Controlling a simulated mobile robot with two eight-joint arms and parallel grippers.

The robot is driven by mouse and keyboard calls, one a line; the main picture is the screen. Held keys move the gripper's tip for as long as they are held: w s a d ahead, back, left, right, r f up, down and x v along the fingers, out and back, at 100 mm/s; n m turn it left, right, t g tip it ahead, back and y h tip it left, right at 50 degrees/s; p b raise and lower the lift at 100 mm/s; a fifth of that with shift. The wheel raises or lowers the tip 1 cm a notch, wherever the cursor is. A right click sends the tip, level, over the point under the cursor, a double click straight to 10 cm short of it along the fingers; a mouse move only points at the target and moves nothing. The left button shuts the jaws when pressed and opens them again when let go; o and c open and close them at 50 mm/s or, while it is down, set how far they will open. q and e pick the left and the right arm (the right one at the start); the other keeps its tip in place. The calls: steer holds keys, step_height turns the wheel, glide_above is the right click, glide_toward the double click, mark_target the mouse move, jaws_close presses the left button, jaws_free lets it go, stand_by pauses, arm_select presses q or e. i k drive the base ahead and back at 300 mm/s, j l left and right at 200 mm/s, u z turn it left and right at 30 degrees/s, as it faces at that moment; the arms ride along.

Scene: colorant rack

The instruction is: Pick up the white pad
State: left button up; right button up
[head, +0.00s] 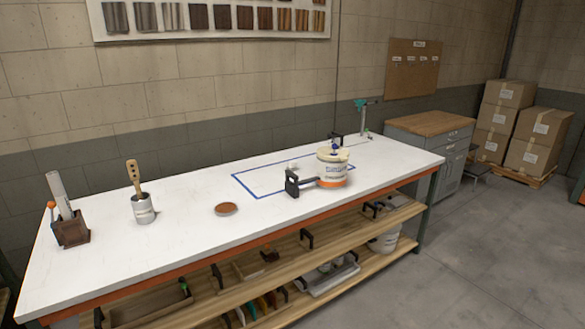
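I cannot make out the white pad with certainty. A small whitish thing (292,166) sits inside the blue rectangle outline (246,191) on the white tabletop (190,240), but it is too small to tell what it is. Neither of my grippers shows in the head view.
A white bucket (332,169) with an orange band stands by a black-ended bar (292,184). A brown round dish (226,209), a can with a brush (143,208) and a brown holder (71,231) stand further left. Shelves hang below; boxes (537,140) stand right.

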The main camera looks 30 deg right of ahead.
mark_target(292, 165)
steer(key=i+l+u, duration=0.1)
steer(key=i+l, duration=0.2)
steer(key=i+l+u, duration=0.1)
steer(key=i+l, duration=0.25)
steer(key=l, duration=0.15)
steer(key=i+l, duration=0.25)
steer(key=l, duration=0.2)
steer(key=i+l+u, duration=0.15)
steer(key=i+l, duration=0.3)
steer(key=l, duration=0.2)
steer(key=i+l+u, duration=0.1)
steer(key=l, duration=0.2)
steer(key=i+l, duration=0.15)
steer(key=l, duration=0.2)
steer(key=i+l+u, duration=0.1)
steer(key=l, duration=0.85)
